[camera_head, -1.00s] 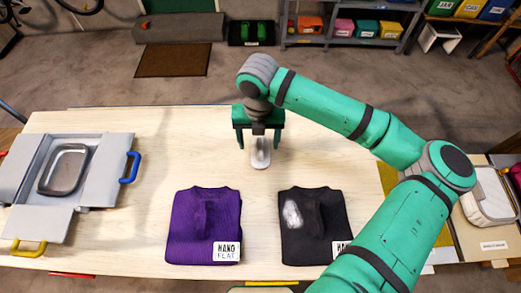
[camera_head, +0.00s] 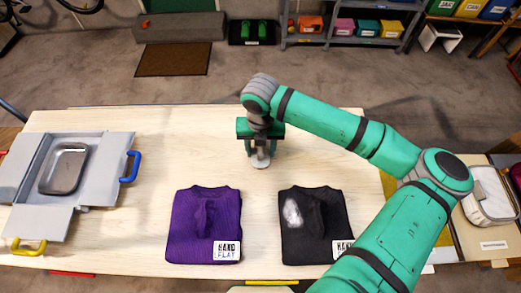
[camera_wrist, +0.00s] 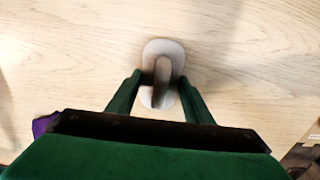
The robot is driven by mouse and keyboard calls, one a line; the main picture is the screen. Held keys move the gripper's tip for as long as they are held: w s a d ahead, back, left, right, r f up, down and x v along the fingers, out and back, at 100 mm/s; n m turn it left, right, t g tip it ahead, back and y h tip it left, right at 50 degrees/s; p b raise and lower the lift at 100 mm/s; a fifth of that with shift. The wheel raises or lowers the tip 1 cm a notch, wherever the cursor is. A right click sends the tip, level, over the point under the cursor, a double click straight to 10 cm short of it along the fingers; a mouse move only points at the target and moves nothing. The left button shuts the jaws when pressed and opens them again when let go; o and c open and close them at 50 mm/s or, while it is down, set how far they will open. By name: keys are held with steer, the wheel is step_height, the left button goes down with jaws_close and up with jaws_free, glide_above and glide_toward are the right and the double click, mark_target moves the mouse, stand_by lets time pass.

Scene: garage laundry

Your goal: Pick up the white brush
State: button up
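The white brush (camera_wrist: 162,50) lies on the pale wooden table, with an oval white base and a raised greyish handle along its middle. In the wrist view the two green fingers of my gripper (camera_wrist: 162,82) stand on either side of the handle, with dark pads against it. My gripper appears shut on the handle, though blur makes the contact hard to see. In the head view my gripper (camera_head: 261,150) is low over the brush (camera_head: 261,161), hiding most of it. The brush appears to rest on the table.
A folded purple sweater (camera_head: 190,232) and a folded black sweater (camera_head: 300,245) lie nearer on the table (camera_head: 140,190). A grey open case (camera_head: 105,180) with a metal tray (camera_head: 64,167) is at left. A white-lidded container (camera_head: 490,200) is at right. The table around the brush is clear.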

mark_target(260, 149)
steer(key=shift+r, duration=0.1)
steer(key=shift+c, duration=0.5)
steer(key=shift+r, duration=0.2)
steer(key=r, duration=0.3)
steer(key=shift+s+r, duration=0.3)
steer(key=shift+s, duration=0.1)
steer(key=s+r, duration=0.9)
steer(key=s, duration=0.4)
steer(key=shift+s, duration=0.1)
